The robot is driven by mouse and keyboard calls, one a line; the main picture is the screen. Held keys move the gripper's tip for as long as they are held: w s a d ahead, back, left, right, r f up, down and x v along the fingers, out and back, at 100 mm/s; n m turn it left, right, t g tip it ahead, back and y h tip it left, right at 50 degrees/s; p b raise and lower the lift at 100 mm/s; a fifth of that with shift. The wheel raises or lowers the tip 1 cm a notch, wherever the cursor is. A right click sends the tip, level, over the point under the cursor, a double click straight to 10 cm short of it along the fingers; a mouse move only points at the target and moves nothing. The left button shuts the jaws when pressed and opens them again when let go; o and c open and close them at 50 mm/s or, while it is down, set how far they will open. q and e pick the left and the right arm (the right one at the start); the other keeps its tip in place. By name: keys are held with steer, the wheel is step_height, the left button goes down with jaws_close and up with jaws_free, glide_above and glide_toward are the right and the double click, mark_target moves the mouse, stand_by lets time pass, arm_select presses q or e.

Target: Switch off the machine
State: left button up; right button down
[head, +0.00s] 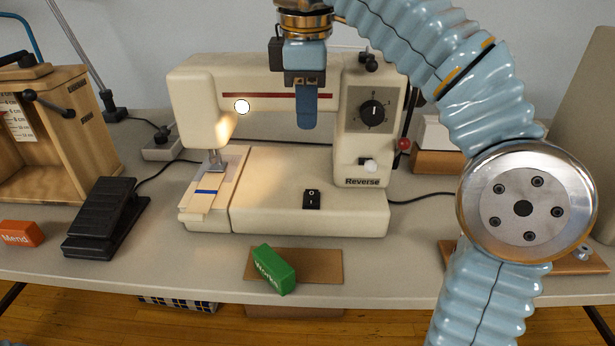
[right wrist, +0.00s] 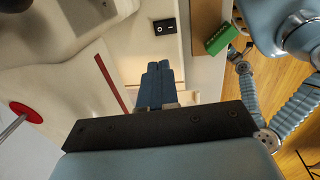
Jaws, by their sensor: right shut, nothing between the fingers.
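A cream sewing machine (head: 290,165) stands on the grey table, with a lit lamp (head: 242,106) above its needle area. A black rocker switch (head: 312,199) sits on the front of its base and also shows in the right wrist view (right wrist: 164,26). The machine has a black dial (head: 373,112) and a white knob (head: 369,165) marked Reverse. My right gripper (head: 306,126) is shut and empty, fingers pointing down in front of the machine's upper arm, above and apart from the switch. Its blue fingers lie together in the right wrist view (right wrist: 158,66).
A green block marked Works (head: 274,269) rests on a brown board (head: 318,265) in front of the machine. A black foot pedal (head: 105,217), an orange Mend block (head: 20,233) and a wooden frame (head: 75,140) stand at left.

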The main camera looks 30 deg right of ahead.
mark_target(308, 193)
steer(key=f+b, duration=0.1)
steer(key=f, duration=0.3)
steer(key=w+f+b, duration=0.1)
steer(key=f, duration=0.3)
steer(key=f+b, duration=0.1)
steer(key=f, duration=0.4)
steer(key=shift+w+d, duration=0.15)
steer(key=shift+d, duration=0.25)
steer(key=shift+f, duration=0.4)
steer(key=shift+w+f, duration=0.1)
steer(key=shift+f, duration=0.15)
